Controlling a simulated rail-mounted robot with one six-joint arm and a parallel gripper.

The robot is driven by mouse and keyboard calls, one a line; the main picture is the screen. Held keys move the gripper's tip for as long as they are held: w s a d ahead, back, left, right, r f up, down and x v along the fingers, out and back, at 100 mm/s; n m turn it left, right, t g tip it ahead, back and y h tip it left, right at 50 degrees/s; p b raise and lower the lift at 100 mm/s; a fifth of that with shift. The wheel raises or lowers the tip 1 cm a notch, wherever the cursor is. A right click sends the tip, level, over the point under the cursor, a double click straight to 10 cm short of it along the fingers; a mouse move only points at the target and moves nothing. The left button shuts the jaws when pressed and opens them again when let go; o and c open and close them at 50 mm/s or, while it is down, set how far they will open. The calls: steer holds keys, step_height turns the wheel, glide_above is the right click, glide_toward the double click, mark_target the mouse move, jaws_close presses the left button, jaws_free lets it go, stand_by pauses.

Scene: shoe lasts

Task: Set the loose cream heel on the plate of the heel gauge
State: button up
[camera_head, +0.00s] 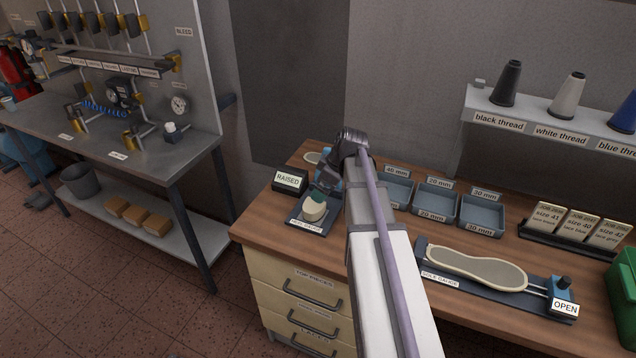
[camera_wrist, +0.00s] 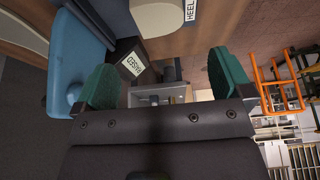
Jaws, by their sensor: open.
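The cream heel (camera_head: 314,208) sits on the dark plate of the heel gauge (camera_head: 296,219), above its front label. In the wrist view the heel (camera_wrist: 158,14) is at the top edge, partly cut off, beside the label. The gauge's blue body (camera_wrist: 75,62) shows at the left there and is mostly hidden behind my arm in the head view. My gripper (camera_head: 319,191) is just behind and above the heel. In the wrist view its two green fingers stand wide apart with nothing between them (camera_wrist: 165,72). The heel appears clear of the fingers.
A "RAISED" sign (camera_head: 289,180) stands left of the gauge. A pale oval piece (camera_head: 312,157) lies at the back. Blue-grey trays (camera_head: 436,202) and a sole gauge (camera_head: 480,285) with a sole are to the right. The bench's left edge is close.

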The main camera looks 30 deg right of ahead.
steer(key=s+a+m+g+h, duration=0.1)
steer(key=s+a+m, duration=0.2)
steer(key=s+a, duration=0.4)
steer(key=s+a+m+g+h, duration=0.1)
steer(key=s+a+m, duration=0.3)
steer(key=s+a, duration=0.4)
steer(key=a+g, duration=0.1)
steer(key=a, duration=0.5)
steer(key=shift+s+f+m+g+h, duration=0.2)
steer(key=shift+f+m+g+h, duration=0.1)
steer(key=shift+h, duration=0.1)
